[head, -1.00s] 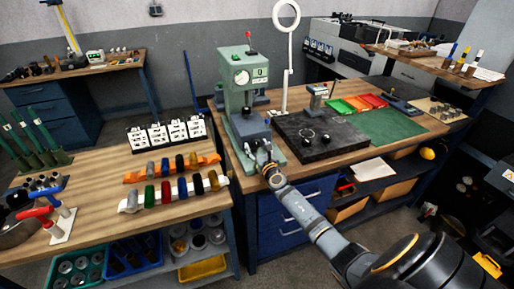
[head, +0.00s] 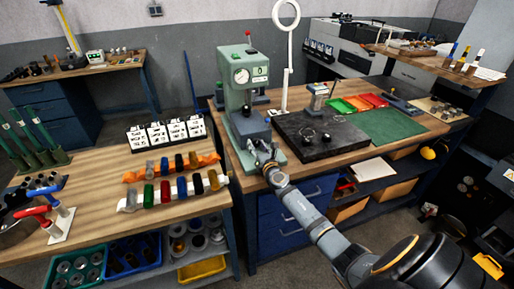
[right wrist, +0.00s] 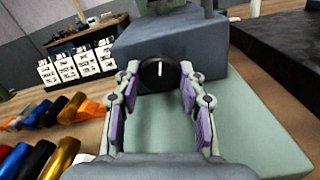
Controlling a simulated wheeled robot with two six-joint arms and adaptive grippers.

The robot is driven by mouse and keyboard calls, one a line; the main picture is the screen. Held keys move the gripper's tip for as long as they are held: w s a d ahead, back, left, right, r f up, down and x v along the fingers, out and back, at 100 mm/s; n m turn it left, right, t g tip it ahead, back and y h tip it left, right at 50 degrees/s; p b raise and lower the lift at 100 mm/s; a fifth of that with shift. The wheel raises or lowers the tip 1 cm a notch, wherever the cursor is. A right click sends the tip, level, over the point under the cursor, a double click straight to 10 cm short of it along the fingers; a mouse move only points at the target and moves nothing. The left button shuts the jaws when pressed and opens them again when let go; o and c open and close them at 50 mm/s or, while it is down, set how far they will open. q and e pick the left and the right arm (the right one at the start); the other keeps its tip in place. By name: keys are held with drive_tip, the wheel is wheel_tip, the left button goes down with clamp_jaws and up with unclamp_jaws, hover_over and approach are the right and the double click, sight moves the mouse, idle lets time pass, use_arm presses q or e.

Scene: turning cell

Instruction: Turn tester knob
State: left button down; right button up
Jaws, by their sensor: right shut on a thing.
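The green tester (head: 236,85), with a round dial and a red-topped lever, stands at the left end of the right bench. My right gripper (head: 258,152) is at its low front block (right wrist: 170,45). In the right wrist view the black round knob (right wrist: 158,74) sits on the block's front face, its white mark pointing nearly straight up. The purple-padded fingers of my right gripper are on the left and right of the knob, shut on it. In the head view the knob is hidden. My left gripper is not in view.
A black plate (head: 345,143) with small parts lies right of the tester, and a green mat (head: 393,128) beyond it. The left bench (head: 90,185) holds rows of coloured cylinders (head: 174,190) and white cards (head: 168,133). A ring lamp (head: 286,15) stands behind.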

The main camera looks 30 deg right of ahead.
drive_tip(key=m+b, duration=0.1)
drive_tip(key=m, duration=0.2)
drive_tip(key=shift+f+m, duration=0.1)
drive_tip(key=shift+m, duration=0.3)
drive_tip(key=m+b, duration=0.1)
drive_tip(key=m, duration=0.2)
drive_tip(key=shift+m, duration=0.3)
drive_tip(key=m+b, duration=0.2)
drive_tip(key=m, duration=0.3)
drive_tip(key=shift+m, duration=0.7)
drive_tip(key=o, duration=1.1)
drive_tip(key=shift+o, duration=0.2)
drive_tip(key=shift+s, duration=0.1)
